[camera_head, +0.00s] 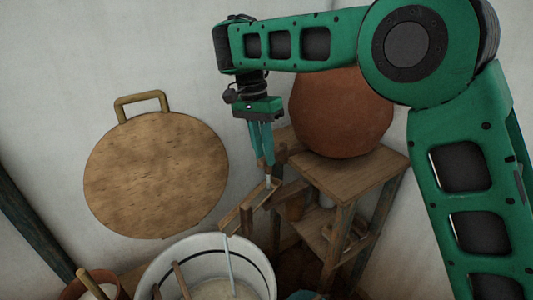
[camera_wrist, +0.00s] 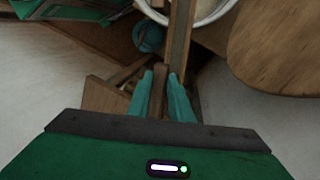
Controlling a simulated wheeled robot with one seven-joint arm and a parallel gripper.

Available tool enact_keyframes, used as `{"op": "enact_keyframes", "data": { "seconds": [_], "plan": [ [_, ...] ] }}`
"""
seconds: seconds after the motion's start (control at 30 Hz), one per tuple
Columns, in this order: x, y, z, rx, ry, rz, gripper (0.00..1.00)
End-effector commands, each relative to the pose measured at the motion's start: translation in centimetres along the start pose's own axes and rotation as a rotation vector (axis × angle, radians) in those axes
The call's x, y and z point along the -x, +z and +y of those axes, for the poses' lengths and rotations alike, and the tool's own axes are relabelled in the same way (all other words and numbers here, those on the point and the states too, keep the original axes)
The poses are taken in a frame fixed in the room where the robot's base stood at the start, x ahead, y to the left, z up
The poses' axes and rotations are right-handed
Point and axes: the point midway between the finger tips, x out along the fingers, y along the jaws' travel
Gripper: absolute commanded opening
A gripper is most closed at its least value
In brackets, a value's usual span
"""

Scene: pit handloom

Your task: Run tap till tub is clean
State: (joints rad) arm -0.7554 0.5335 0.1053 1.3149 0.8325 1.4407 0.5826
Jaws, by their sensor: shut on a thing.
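My gripper (camera_head: 266,165) points down above the wooden tap (camera_head: 243,208) and is shut on its small upright wooden handle (camera_wrist: 160,82), between the teal fingers in the wrist view. The tap's wooden spout reaches left over the white tub (camera_head: 172,250), which has a dark line around its inner wall. A thin pale stream (camera_head: 228,258) runs from the spout end down into the tub. Cloudy beige liquid (camera_head: 222,290) shows at the tub's bottom; the frame edge cuts off the rest. In the wrist view, part of the tub's rim (camera_wrist: 213,18) shows at the top.
A big clay pot (camera_head: 340,115) stands on a wooden shelf stand (camera_head: 362,172) to the right, with small vessels below. A round wooden board (camera_head: 155,175) hangs on the wall. A brown pot (camera_head: 75,290) stands at lower left.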

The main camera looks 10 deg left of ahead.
Motion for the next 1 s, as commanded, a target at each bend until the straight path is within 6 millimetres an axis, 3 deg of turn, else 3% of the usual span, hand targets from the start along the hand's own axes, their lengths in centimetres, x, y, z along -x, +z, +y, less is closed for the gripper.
{"op": "enact_keyframes", "data": {
  "seconds": [0.4, 0.43, 0.5, 0.83, 1.0],
  "plan": [
    [0.2, 0.3, -0.2, 0.003, -0.005, -0.001, 0.00],
    [0.2, 0.3, -0.2, 0.003, -0.005, -0.001, 0.24],
    [0.2, 0.3, -0.2, 0.003, -0.005, -0.001, 0.38],
    [0.2, 0.1, -0.1, -0.002, -0.002, -0.001, 0.38],
    [1.2, 0.1, -0.2, -0.002, -0.003, 0.000, 0.38]
  ]
}}
